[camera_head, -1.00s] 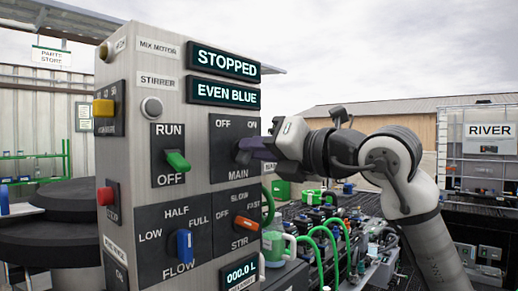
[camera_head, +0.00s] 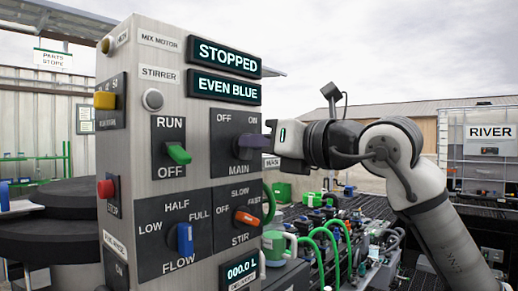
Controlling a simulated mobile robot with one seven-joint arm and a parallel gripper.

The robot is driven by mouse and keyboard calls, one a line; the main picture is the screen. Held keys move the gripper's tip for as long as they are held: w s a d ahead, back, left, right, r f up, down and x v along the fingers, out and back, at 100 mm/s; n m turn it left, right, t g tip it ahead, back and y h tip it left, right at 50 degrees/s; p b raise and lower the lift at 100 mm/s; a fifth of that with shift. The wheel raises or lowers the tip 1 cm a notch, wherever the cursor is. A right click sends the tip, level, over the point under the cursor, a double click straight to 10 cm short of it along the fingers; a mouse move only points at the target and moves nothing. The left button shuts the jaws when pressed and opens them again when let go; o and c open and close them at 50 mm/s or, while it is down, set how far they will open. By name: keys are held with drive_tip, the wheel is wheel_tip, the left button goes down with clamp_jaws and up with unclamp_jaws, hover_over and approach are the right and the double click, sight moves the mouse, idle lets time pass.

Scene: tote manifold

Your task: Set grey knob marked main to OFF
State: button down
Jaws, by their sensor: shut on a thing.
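The grey knob (camera_head: 241,150) sits on the dark MAIN plate (camera_head: 222,150) at the upper right of the control panel's front. OFF is printed at the plate's upper left and ON at its upper right. My gripper (camera_head: 259,144) reaches in from the right and is shut on the knob, its dark fingers at the knob's right end. The fingers cover part of the knob, so its exact pointing is hard to tell.
The green RUN/OFF switch (camera_head: 178,154), blue FLOW knob (camera_head: 185,239) and orange STIR knob (camera_head: 247,219) are close by on the panel (camera_head: 140,195). Displays (camera_head: 224,90) above read STOPPED and EVEN BLUE. Green hoses (camera_head: 322,240) stand below my arm.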

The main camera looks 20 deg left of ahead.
drive_tip(key=shift+s+n+b, duration=0.15)
drive_tip(key=shift+n+b, duration=0.25)
drive_tip(key=shift+n, duration=1.9)
drive_tip(key=shift+s+n+b, duration=0.1)
drive_tip(key=shift+n+b, duration=0.25)
drive_tip(key=shift+n, duration=1.95)
drive_tip(key=c, duration=1.4)
unclamp_jaws()
drive_tip(key=shift+c, duration=0.2)
drive_tip(key=b+v, duration=0.4)
drive_tip(key=v, duration=0.9)
drive_tip(key=shift+s+d, duration=0.15)
drive_tip(key=shift+d, duration=0.2)
